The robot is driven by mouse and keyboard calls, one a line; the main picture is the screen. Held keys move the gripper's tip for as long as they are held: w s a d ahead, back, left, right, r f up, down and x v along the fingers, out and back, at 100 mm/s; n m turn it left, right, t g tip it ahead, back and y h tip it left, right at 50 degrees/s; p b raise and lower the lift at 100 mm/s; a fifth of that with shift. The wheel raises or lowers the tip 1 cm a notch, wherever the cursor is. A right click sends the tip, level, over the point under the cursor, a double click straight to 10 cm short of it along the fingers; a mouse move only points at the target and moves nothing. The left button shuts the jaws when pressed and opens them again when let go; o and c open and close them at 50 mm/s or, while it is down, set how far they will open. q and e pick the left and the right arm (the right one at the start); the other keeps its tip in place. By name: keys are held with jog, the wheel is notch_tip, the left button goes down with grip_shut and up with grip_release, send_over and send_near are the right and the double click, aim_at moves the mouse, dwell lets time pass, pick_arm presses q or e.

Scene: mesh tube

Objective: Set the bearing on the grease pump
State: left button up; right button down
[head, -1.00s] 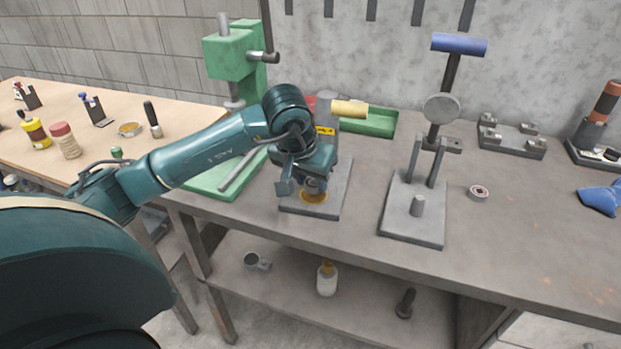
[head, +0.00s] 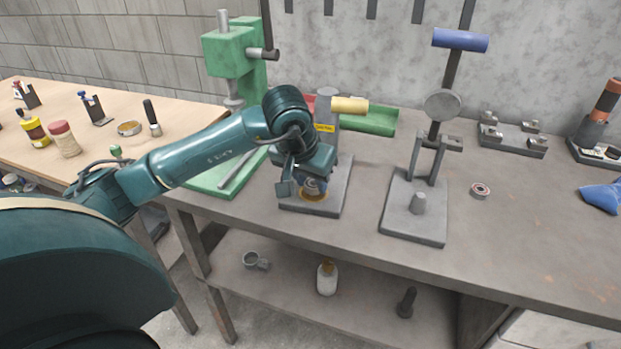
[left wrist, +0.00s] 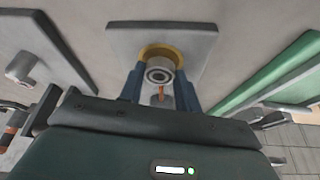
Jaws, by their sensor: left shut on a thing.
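My left gripper (head: 313,183) is low over the grey base plate (head: 338,192) of a stand with a yellow label and a pale yellow handle (head: 349,105), which looks like the grease pump. In the left wrist view its blue fingers are shut on a grey ring with a dark centre, the bearing (left wrist: 159,75). The bearing is in front of the yellow round seat (left wrist: 178,54) on the plate. I cannot tell whether it touches the seat. My right gripper is not in view.
A second ring-shaped bearing (head: 480,190) lies on the bench at right. A grey press with a blue handle (head: 459,41) stands between. A green press (head: 228,52) is close behind my left arm, and a green tray (head: 378,122) is behind the pump. The front right bench is clear.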

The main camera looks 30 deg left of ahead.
pick_arm(q)
jog(key=shift+f+b, duration=0.3)
jog(key=shift+f, duration=0.1)
jog(key=o, duration=1.1)
jog(key=shift+o, duration=0.2)
jog(key=v, duration=1.3)
